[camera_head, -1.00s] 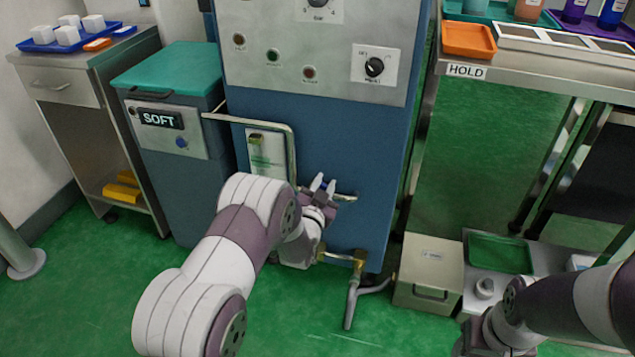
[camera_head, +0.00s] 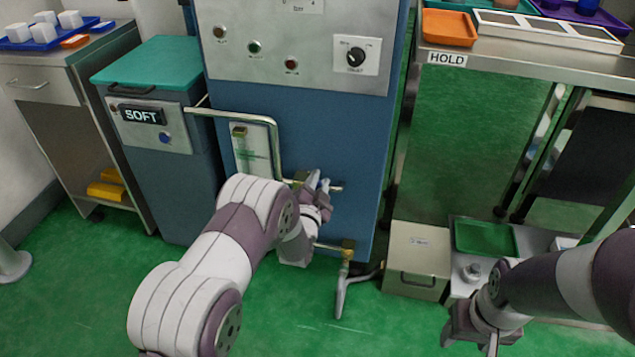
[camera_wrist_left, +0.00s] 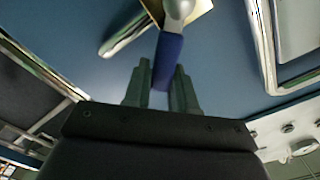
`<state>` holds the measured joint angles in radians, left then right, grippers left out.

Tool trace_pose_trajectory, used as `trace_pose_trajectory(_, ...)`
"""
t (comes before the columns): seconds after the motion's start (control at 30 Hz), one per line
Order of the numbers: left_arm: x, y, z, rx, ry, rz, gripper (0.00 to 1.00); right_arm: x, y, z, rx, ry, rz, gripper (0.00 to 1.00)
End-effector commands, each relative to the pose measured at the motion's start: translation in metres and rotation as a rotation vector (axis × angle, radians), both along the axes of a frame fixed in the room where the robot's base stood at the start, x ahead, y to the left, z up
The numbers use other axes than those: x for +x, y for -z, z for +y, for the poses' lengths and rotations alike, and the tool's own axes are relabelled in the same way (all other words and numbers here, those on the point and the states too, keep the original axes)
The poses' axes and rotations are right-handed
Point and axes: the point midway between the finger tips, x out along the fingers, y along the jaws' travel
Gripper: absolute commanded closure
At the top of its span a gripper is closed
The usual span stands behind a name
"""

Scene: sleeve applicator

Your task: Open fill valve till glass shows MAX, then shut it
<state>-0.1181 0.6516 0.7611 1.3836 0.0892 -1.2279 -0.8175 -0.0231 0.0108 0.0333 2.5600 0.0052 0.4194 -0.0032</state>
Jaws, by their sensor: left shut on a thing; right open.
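The blue machine (camera_head: 350,140) stands in the middle of the head view. A white upright gauge panel (camera_head: 257,152) sits low on its front behind a bent metal rail; its level and markings are too small to read. The fill valve's blue-sleeved lever (camera_wrist_left: 168,60) shows in the left wrist view, running down from a metal hub on a brass-coloured plate. My left gripper (camera_head: 318,184) is at the machine front, right of the panel; in the wrist view its fingers (camera_wrist_left: 160,86) are shut on the lever's blue sleeve. My right gripper (camera_head: 465,335) is open and low at right, away from the valve.
A drain pipe with a brass fitting (camera_head: 347,249) hangs below my left gripper. The SOFT bin (camera_head: 150,170) stands left of the machine. A beige box (camera_head: 415,262) and green tray (camera_head: 484,238) lie at right, under the HOLD shelf (camera_head: 520,60).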

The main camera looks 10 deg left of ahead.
Motion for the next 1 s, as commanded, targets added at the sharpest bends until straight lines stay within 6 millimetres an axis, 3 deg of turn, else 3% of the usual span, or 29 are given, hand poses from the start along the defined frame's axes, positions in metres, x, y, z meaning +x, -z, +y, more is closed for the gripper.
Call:
trace_pose_trajectory(0.17, -0.001, 0.002, 0.000, -0.001, 0.000, 0.006, 1.00, 0.000, 0.000, 0.000, 0.000, 0.000, 0.000, 0.42)
trace_pose_trajectory(0.2, -0.001, 0.002, 0.000, -0.001, 0.001, 0.006, 0.71, 0.000, 0.000, 0.000, 0.000, 0.000, 0.000, 0.42)
trace_pose_trajectory(0.27, -0.001, 0.002, 0.000, -0.001, 0.000, 0.006, 0.53, 0.000, 0.000, 0.000, 0.000, 0.000, 0.000, 0.42)
trace_pose_trajectory(0.63, -0.009, -0.001, 0.000, -0.002, 0.001, 0.005, 0.53, 0.000, -0.006, 0.000, 0.000, 0.000, 0.000, 0.42)
trace_pose_trajectory(1.0, -0.101, -0.003, 0.003, -0.001, 0.000, 0.007, 0.53, 0.000, -0.046, 0.000, 0.000, 0.000, 0.000, 0.42)
